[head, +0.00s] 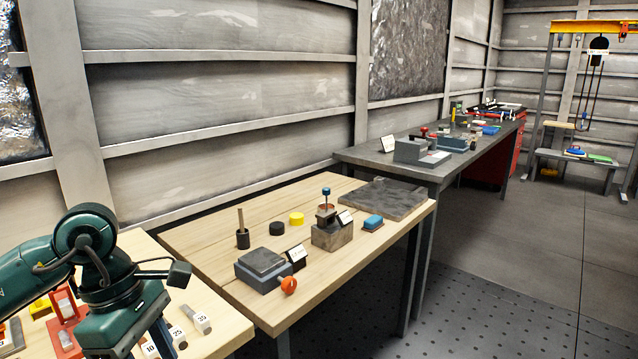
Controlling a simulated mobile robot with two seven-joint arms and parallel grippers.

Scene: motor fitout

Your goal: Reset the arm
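My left arm comes in at the lower left, bent over the near wooden table (225,318). The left gripper (162,338) is at the bottom edge of the head view. Only a narrow dark part of it shows and the picture edge cuts it off, so I cannot see whether it is open or shut or holds anything. My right arm and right gripper are not in view.
Numbered blocks (197,318) and a red holder (66,322) lie close around my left arm. The middle wooden table (215,228) carries a grey box with an orange knob (289,285), a small press (331,228) and a blue sponge-like block (373,222). Floor (490,270) at right is clear.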

